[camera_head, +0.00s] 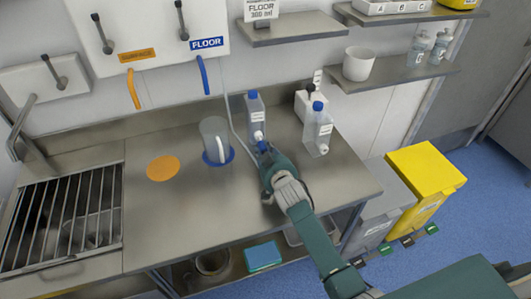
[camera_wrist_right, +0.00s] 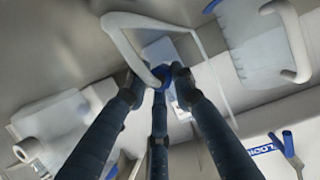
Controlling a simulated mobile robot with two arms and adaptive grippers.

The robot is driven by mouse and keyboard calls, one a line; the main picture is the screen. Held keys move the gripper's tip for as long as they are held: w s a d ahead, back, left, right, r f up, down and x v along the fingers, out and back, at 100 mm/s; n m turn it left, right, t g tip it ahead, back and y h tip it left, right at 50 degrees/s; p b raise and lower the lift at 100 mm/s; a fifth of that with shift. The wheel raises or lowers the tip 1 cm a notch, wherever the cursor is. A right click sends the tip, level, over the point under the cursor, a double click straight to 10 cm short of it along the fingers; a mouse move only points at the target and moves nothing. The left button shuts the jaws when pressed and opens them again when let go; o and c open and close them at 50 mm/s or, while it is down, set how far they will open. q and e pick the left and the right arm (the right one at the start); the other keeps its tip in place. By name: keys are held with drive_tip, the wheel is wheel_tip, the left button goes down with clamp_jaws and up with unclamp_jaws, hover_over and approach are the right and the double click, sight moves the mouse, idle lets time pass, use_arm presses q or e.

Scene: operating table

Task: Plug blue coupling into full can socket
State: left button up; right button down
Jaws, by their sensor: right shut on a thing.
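My right gripper (camera_head: 264,150) is shut on the blue coupling (camera_head: 262,146) at the end of a thin pale hose (camera_head: 232,115). In the wrist view the right gripper's fingers (camera_wrist_right: 156,88) close around the blue coupling (camera_wrist_right: 160,77), and the hose (camera_wrist_right: 128,40) loops away from it. A clear can with a blue cap (camera_head: 255,108) stands just behind the coupling, with a pale socket low on its front. A second such can (camera_head: 317,130) stands to the right with its own white socket (camera_head: 323,149). I cannot tell which can is full. Contact between coupling and socket is unclear. My left gripper is out of view.
A clear jug (camera_head: 213,138) stands on a blue disc left of the cans. An orange disc (camera_head: 163,168) lies further left, beside a grated sink (camera_head: 60,222). The front counter is clear.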

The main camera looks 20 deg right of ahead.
drive_tip(key=shift+w, duration=0.55)
drive_tip(key=c, duration=1.4)
unclamp_jaws()
drive_tip(key=shift+s, duration=0.1)
drive_tip(key=v, duration=1.2)
drive_tip(key=shift+d+r, duration=0.1)
